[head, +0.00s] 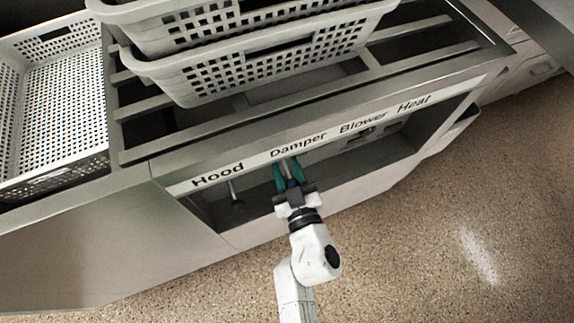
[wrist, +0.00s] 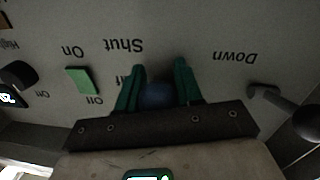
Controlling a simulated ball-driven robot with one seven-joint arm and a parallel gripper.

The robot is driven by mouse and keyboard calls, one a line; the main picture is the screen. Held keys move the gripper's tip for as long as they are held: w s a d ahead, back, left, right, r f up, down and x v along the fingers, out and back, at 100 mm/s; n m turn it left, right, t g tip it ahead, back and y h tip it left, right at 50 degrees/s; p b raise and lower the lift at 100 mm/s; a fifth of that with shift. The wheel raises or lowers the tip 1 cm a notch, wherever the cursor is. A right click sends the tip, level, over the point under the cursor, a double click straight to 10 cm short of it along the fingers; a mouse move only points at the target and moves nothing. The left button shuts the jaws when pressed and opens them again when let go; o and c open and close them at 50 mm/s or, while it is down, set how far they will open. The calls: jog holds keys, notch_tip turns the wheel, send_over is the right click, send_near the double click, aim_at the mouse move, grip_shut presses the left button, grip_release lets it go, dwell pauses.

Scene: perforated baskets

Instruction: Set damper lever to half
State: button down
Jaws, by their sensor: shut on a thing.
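The damper lever shows in the wrist view as a blue round knob (wrist: 158,95) between the green fingers of my gripper (wrist: 157,85). My gripper is shut on the knob. In the head view my gripper (head: 289,172) reaches into the recess under the "Damper" label (head: 298,145). The lever is mostly hidden there by the fingers. In the wrist view the word "Shut" (wrist: 123,46) stands upside down just beyond the fingers. A partly covered word ending in "lf" shows by the left finger. The lever's exact setting cannot be told.
The hood lever (head: 235,192) hangs left of my gripper; its dark knob (wrist: 308,122) is at the wrist view's right. A green switch (wrist: 79,81) and a black dial (wrist: 18,75) are at the left. Perforated baskets (head: 245,70) stand on the counter above.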

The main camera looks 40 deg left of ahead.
jog(key=shift+d+r+g+h+p, duration=0.15)
jog(key=shift+r+g+h+p, duration=0.3)
jog(key=shift+p, duration=2.35)
jog(key=h+p, duration=0.1)
jog(key=p, duration=0.3)
jog(key=h+p, duration=0.1)
jog(key=p, duration=0.3)
jog(key=shift+s+d+r+g, duration=0.15)
jog(key=shift+r+g, duration=0.1)
jog(key=shift+r, duration=0.15)
jog(key=h+p, duration=0.1)
jog(key=p, duration=0.5)
jog(key=shift+d+r+g, duration=0.1)
jog(key=shift+g, duration=0.2)
jog(key=shift+f+g+h+p, duration=0.25)
jog(key=shift+h+p, duration=0.5)
jog(key=shift+p, duration=1)
jog(key=c, duration=0.8)
grip_release()
jog(key=shift+r, duration=0.1)
jog(key=shift+c, duration=0.2)
